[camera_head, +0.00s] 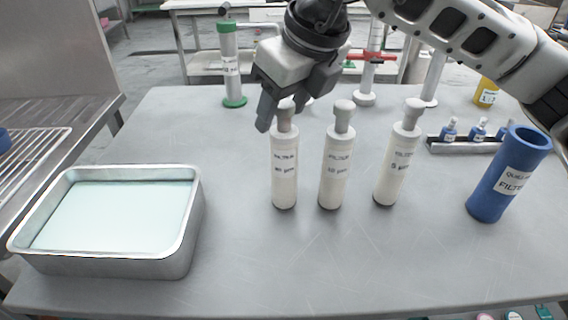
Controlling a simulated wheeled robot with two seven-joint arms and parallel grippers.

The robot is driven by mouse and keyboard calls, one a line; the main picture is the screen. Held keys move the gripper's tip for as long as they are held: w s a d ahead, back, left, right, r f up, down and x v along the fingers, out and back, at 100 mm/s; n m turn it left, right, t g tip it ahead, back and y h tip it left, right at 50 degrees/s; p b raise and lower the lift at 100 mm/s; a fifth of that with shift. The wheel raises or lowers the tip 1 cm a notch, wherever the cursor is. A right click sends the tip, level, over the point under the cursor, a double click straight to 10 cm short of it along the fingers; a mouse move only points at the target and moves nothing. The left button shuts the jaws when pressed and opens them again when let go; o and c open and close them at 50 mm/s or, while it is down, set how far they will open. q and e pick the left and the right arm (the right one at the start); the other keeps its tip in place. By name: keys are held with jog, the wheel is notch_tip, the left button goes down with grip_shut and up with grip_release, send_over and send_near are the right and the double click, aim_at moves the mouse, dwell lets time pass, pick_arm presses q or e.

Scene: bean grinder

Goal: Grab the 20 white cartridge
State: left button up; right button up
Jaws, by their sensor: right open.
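Three white cartridges stand upright in a row at the middle of the table in the head view. The left one (284,178) has a label that seems to read "FILTER" and a blurred micron number, likely 20. The middle one (333,170) appears marked 10 and the right one (398,165) appears marked 5. My right gripper (274,112) is open at the top of the left cartridge, with its fingers pointing down around or just in front of the knob. I cannot tell whether it touches. My left gripper is out of view.
A metal tray of pale liquid (190,215) stands at left. A blue filter cylinder (500,190) and a rack of small blue bottles (470,147) are at right. A green-capped column (230,65) and white stands (366,85) are behind. The table front (330,265) is clear.

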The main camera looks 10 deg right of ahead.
jog(key=shift+c, duration=0.3)
grip_shut()
